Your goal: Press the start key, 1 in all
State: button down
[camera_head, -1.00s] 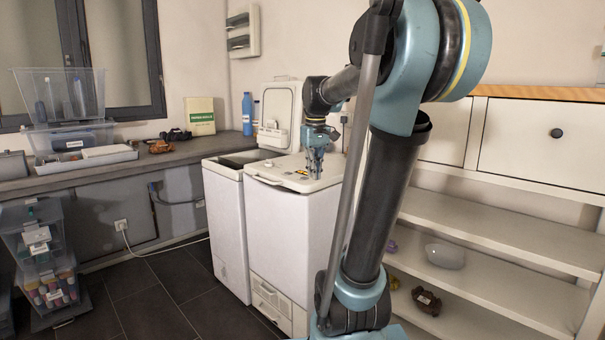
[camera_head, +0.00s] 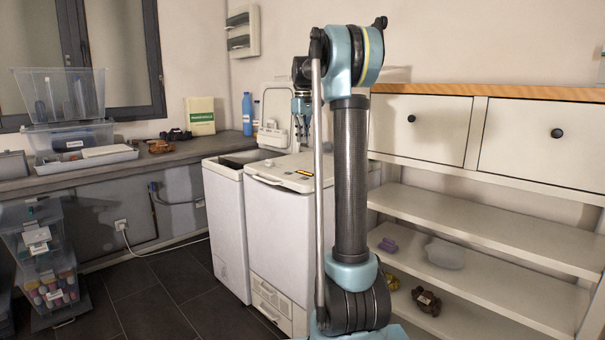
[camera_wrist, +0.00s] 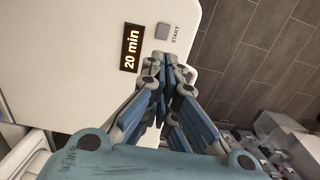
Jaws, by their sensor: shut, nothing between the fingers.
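The square grey start key (camera_wrist: 162,31), with the word START beside it, lies on a white top in the wrist view. A lit display (camera_wrist: 131,47) beside it reads "20 min". My gripper (camera_wrist: 167,65) is shut and empty; its fingertips appear just below the key in that picture, with the key uncovered. In the head view my gripper (camera_head: 303,122) hangs above the rear of the closed right toploader (camera_head: 280,225), apart from its top. The left toploader (camera_head: 226,220) has its lid (camera_head: 275,112) raised. The key is too small to make out in the head view.
A worktop (camera_head: 95,165) with bins, a book (camera_head: 200,116) and a blue bottle (camera_head: 247,113) runs along the left. Shelves (camera_head: 480,225) with drawers stand at the right. A clear bin (camera_head: 42,245) stands at the lower left. Dark floor is free in front of the toploaders.

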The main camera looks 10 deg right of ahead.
jog(key=shift+f, duration=0.1)
send_near(303, 174)
jog(key=s+f, duration=0.3)
jog(key=f, duration=0.1)
jog(key=s+a+f, duration=0.1)
jog(key=s+f, duration=0.1)
jog(key=shift+s+f, duration=0.25)
jog(key=shift+s, duration=0.05)
dwell(0.3)
jog(key=shift+f, duration=0.2)
jog(key=shift+s+f, duration=0.1)
jog(key=shift+f, duration=0.4)
jog(key=shift+s, duration=0.15)
jog(key=shift+w+r, duration=0.3)
jog(key=shift+r, duration=0.05)
notch_tip(303, 174, up, 14)
